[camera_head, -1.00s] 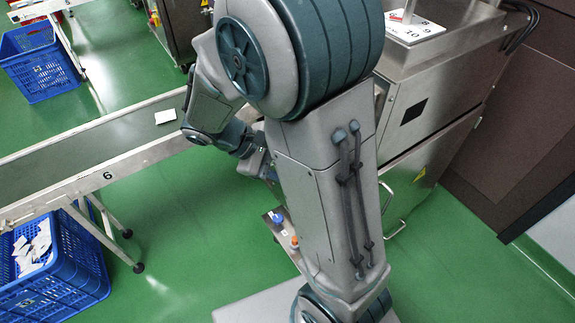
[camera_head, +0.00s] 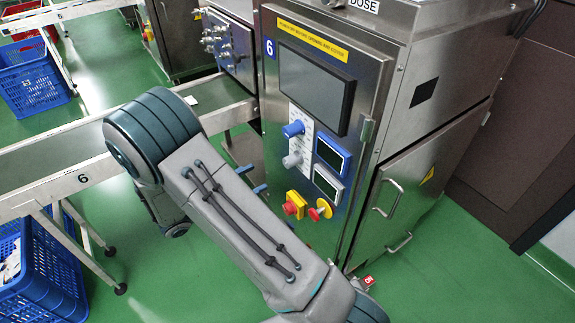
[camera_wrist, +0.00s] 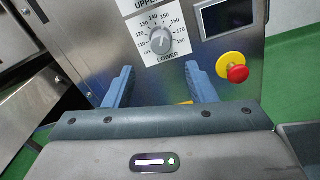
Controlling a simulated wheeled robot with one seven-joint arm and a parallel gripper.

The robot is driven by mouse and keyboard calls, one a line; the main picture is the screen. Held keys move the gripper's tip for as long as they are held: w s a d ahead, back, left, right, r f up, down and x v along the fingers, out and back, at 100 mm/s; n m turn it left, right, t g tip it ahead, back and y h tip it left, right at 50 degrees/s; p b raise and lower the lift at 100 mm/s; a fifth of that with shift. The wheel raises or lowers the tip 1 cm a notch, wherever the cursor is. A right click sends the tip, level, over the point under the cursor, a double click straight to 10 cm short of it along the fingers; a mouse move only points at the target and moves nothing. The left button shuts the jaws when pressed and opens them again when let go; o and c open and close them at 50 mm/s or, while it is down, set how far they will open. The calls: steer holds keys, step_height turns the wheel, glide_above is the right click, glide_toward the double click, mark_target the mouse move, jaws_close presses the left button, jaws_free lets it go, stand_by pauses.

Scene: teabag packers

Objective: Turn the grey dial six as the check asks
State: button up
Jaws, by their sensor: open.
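The grey dial (camera_head: 292,160) is on the front panel of the steel machine marked 6, below a blue dial (camera_head: 293,129). In the wrist view the grey dial (camera_wrist: 162,42) sits on a white scale plate marked 110 to 180, with LOWER beneath it. Its exact setting is too small to read. My gripper (camera_wrist: 160,69) is open and empty, its two blue fingers spread either side below the dial and apart from it. In the head view my gripper (camera_head: 253,179) is left of the panel, its fingers pointing towards it; my arm hides part of it.
A red button on a yellow base (camera_head: 294,204) and a red-and-yellow switch (camera_head: 320,210) sit below the dials. Two small displays (camera_head: 332,156) are right of them, a dark screen (camera_head: 315,88) above. A conveyor (camera_head: 75,140) runs left.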

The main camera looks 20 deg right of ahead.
mark_target(285, 164)
steer(key=d, duration=0.3)
steer(key=w+d+b, duration=0.1)
steer(key=d, duration=0.3)
steer(key=w+d+b, duration=0.1)
steer(key=d, duration=0.3)
steer(key=shift+w+d, duration=0.1)
steer(key=shift+d, duration=0.15)
steer(key=shift+c, duration=0.3)
steer(key=c, duration=0.9)
